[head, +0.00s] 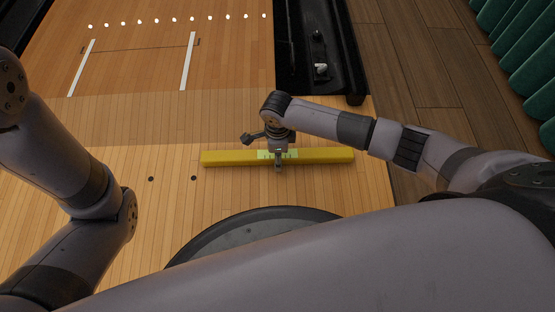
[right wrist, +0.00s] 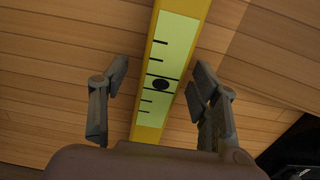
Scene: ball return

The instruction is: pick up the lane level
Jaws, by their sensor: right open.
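The lane level is a long yellow bar (head: 225,158) with a pale green scale in its middle. It lies flat across the light wooden lane, left to right in the head view. In the right wrist view the level (right wrist: 180,50) runs up through the picture, its green face with black marks and a dark round spot towards the camera. My right gripper (head: 263,150) is open over the level's middle. Its fingers (right wrist: 158,78) appear one on each side of the bar, apart from it. I cannot tell how far above it they are. My left gripper is out of view.
A black gutter (head: 318,45) with small items in it lies beyond the level, with a dark wooden floor (head: 415,60) to its right. Green padded seats (head: 520,50) line the far right. The lane left of the level is clear, with two dark dots.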

